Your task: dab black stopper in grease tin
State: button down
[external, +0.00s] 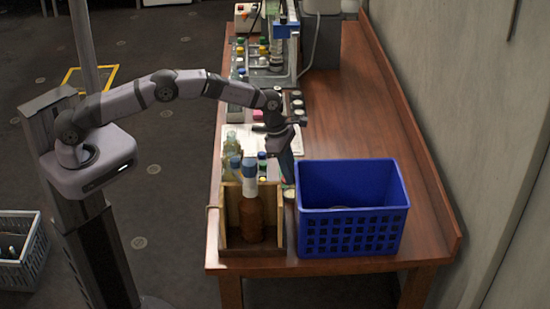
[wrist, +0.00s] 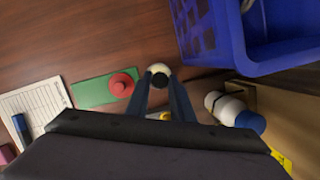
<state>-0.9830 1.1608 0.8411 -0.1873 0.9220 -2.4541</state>
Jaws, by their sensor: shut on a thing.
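My gripper (wrist: 160,88) points down at the table between the wooden crate and the blue basket. Its fingers are closed on a small dark round piece, the black stopper (wrist: 160,80), at the fingertips. A pale cream round shape, which looks like the grease tin (wrist: 160,67), shows right behind the stopper in the wrist view. I cannot tell whether the stopper touches it. In the external view my gripper (external: 288,183) is low beside the basket, and the stopper is too small to make out.
The blue basket (external: 350,230) stands close on the right. The wooden crate (external: 272,243) with bottles is on the left; a white bottle with a blue cap (wrist: 235,110) is near my fingers. A red knob (wrist: 122,84) sits on a green mat (wrist: 92,92). Bare table lies behind the basket.

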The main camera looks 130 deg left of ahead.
jog(key=shift+r+p, duration=1.25)
jog(key=shift+r, duration=0.75)
